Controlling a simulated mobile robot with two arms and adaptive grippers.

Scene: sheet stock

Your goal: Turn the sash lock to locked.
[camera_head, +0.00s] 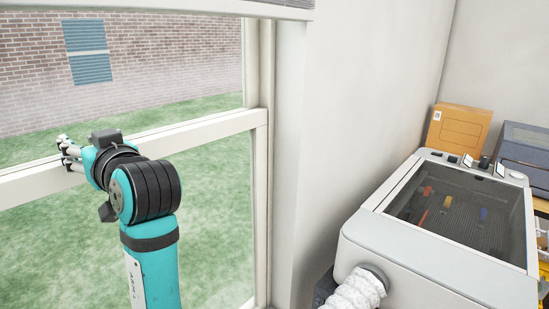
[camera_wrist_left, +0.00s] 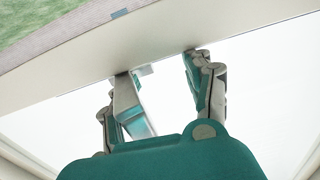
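My left gripper (camera_head: 66,152) is at the meeting rail of the window (camera_head: 215,128), its fingers reaching left along the rail. In the left wrist view the gripper (camera_wrist_left: 160,68) is open, its two fingers spread apart with their tips at the rail's edge (camera_wrist_left: 75,82). A small pale grey piece (camera_wrist_left: 147,70), probably part of the sash lock, shows between the fingertips, closer to the left finger. I cannot tell whether that finger touches it, or how the lock is turned. In the head view I cannot make out the lock. My right gripper is not in view.
A window post (camera_head: 262,190) and white wall stand right of my arm. A grey machine with a dark clear lid (camera_head: 440,285) stands at the right, with a white hose (camera_head: 355,290) at its front. An orange box (camera_head: 458,130) and a dark blue case (camera_head: 525,150) sit behind it.

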